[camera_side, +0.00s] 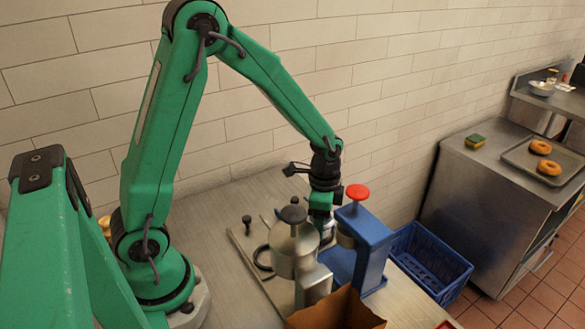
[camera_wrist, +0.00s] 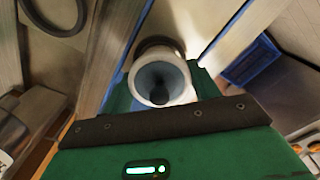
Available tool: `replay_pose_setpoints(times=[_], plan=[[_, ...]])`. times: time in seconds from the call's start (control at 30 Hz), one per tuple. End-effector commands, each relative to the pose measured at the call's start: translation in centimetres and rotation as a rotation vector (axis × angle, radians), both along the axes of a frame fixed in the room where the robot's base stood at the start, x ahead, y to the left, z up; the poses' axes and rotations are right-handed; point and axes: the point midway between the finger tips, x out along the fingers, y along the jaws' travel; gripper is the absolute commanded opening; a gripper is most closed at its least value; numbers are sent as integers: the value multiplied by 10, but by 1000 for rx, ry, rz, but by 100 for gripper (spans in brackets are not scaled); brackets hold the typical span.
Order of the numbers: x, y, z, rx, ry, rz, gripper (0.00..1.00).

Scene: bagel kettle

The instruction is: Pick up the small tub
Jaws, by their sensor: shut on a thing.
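The small tub (camera_wrist: 184,73) has a pale rim and a blue-grey inside, and a dark thing shows in it. It sits at the centre of the wrist view, between the green fingers. My gripper (camera_wrist: 160,88) is shut on it. In the side view my gripper (camera_side: 321,206) points down between the steel press with a dark knob and the blue press with a red knob. The tub is mostly hidden there behind the steel press. I cannot tell whether it touches the surface below.
The steel press (camera_side: 293,250) and the blue press (camera_side: 372,240) stand close on either side. An open cardboard box (camera_side: 335,312) is in front. A blue crate (camera_side: 430,262) is to the right. Beyond it, a steel counter (camera_side: 480,165) bears a tray of bagels (camera_side: 520,160) and a sponge (camera_side: 475,141).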

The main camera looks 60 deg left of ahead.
Motion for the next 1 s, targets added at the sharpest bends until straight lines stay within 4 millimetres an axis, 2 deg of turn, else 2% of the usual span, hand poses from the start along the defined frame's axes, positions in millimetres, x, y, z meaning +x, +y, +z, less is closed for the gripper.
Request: replay_pose_setpoints(times=[0.6,0.8,1.0], plan=[[1,0,81,0,-4,0,36],[0,0,91,0,-3,0,36],[0,0,91,0,-1,0,36]])
